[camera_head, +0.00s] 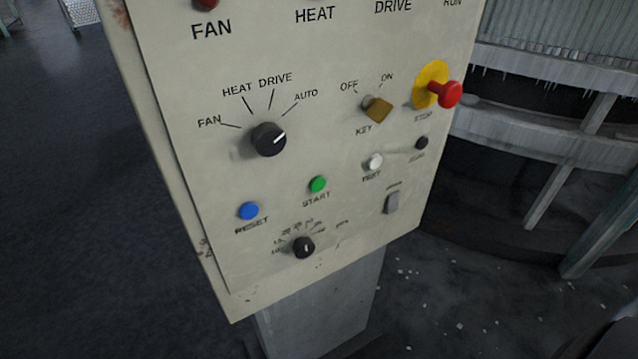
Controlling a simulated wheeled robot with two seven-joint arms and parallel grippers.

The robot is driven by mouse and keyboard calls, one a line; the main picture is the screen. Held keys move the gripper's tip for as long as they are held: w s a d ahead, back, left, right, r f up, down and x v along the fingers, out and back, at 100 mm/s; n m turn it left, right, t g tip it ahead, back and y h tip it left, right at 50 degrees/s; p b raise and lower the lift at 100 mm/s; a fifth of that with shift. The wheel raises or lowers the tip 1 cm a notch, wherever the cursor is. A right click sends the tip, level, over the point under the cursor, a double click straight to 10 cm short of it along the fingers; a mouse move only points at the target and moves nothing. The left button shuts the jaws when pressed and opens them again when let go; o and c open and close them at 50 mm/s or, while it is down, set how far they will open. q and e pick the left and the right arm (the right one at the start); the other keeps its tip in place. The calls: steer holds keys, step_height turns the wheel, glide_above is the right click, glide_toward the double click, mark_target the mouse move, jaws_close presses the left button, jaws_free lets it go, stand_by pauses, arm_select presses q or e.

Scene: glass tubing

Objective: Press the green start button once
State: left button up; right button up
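The green start button (317,184) is a small round button low in the middle of a cream control panel (215,165). The word START is printed just below it. Nothing covers it or touches it. A blue reset button (249,211) sits to its left and a white button (375,162) to its upper right. Neither of my grippers shows in the head view.
A black selector knob (268,139) points toward AUTO. A smaller dial (304,247), a brass key switch (377,108), a grey toggle (392,202) and a red stop knob (446,93) on yellow stick out nearby. Frosty metal structures (560,60) stand at right.

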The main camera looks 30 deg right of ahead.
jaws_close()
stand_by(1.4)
